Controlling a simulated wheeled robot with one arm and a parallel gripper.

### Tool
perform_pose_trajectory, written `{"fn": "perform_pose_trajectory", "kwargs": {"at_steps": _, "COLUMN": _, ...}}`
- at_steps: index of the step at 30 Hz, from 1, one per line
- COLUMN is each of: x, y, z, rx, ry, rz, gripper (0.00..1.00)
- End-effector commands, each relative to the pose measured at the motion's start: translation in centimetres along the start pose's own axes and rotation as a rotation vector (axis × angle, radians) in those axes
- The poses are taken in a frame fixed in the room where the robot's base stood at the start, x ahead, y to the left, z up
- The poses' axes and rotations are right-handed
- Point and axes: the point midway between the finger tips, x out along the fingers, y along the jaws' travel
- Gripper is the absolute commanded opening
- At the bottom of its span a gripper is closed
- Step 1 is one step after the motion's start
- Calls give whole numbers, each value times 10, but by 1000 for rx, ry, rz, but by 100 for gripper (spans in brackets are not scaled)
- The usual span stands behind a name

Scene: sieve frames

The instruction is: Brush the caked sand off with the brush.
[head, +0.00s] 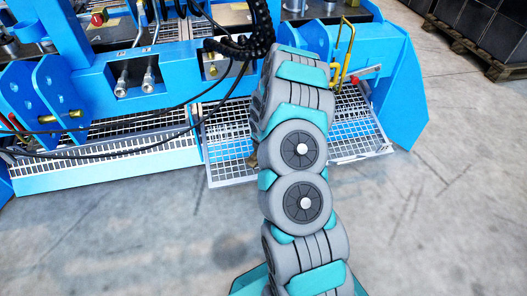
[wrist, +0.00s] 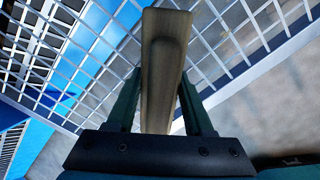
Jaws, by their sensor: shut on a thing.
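In the wrist view my gripper (wrist: 160,82) is shut on a long beige-brown piece, which looks like the brush (wrist: 160,55). It reaches away from me between the two dark fingers, and its bristles cannot be made out. It is in front of a white wire-mesh sieve frame (wrist: 85,45); whether it touches the mesh cannot be told. In the head view my arm hides the gripper and part of the sieve frame (head: 228,145). A small brown spot at the left edge of my arm cannot be told as brush or sand. No caked sand is clearly visible.
A large blue machine (head: 185,65) stands behind the mesh, with black hoses (head: 238,50) hanging across it. Another mesh panel (head: 345,120) lies right of my arm, near a yellow bent rod (head: 345,50). Dark crates on a pallet (head: 480,35) stand back right. The grey floor (head: 130,230) in front is clear.

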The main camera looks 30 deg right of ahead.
Motion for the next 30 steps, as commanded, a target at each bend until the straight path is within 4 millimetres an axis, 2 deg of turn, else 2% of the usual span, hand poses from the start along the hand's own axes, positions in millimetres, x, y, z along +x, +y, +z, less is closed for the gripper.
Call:
{"fn": "perform_pose_trajectory", "kwargs": {"at_steps": 13, "x": -1, "y": 20, "z": -23, "rx": 0, "ry": -1, "rz": 0, "gripper": 0}}
{"fn": "perform_pose_trajectory", "kwargs": {"at_steps": 23, "x": -1, "y": 33, "z": -14, "rx": 0, "ry": -2, "rz": 2, "gripper": 0}}
{"fn": "perform_pose_trajectory", "kwargs": {"at_steps": 30, "x": 3, "y": 30, "z": -8, "rx": 1, "ry": -2, "rz": 0, "gripper": 0}}
